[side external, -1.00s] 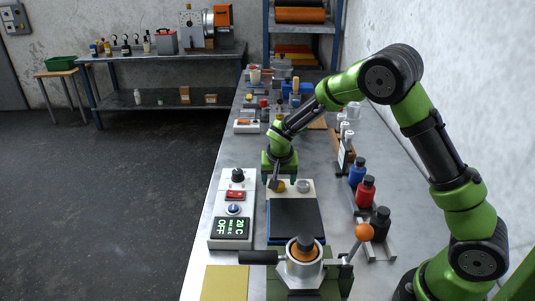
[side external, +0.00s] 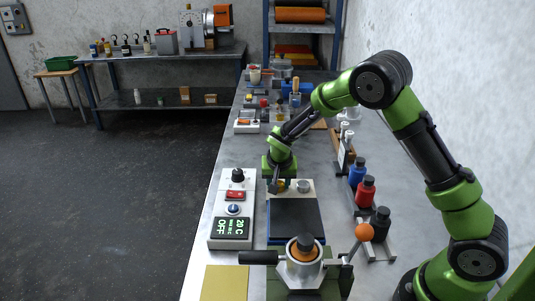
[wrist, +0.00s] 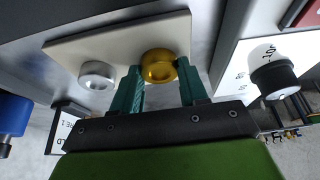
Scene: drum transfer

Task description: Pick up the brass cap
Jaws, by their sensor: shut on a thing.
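The brass cap (wrist: 158,66) is round and gold-coloured, and sits between the two green fingers of my gripper (wrist: 161,76) in the wrist view. The fingers are shut on it from both sides. In the side view the brass cap (side external: 282,186) is small and partly hidden by my gripper (side external: 280,184), which points down at the cream plate (side external: 310,195). The cap is at the plate, and I cannot tell whether it is raised off it. A silver cap (wrist: 97,74) is beside it, apart from the fingers.
A dark flat pad (side external: 295,217) lies in front of the cream plate. A control box (side external: 234,207) with a display stands to the left. Blue (side external: 358,170), red (side external: 366,190) and black (side external: 380,222) bottles stand to the right. A press with an orange-knobbed lever (side external: 364,232) is nearest.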

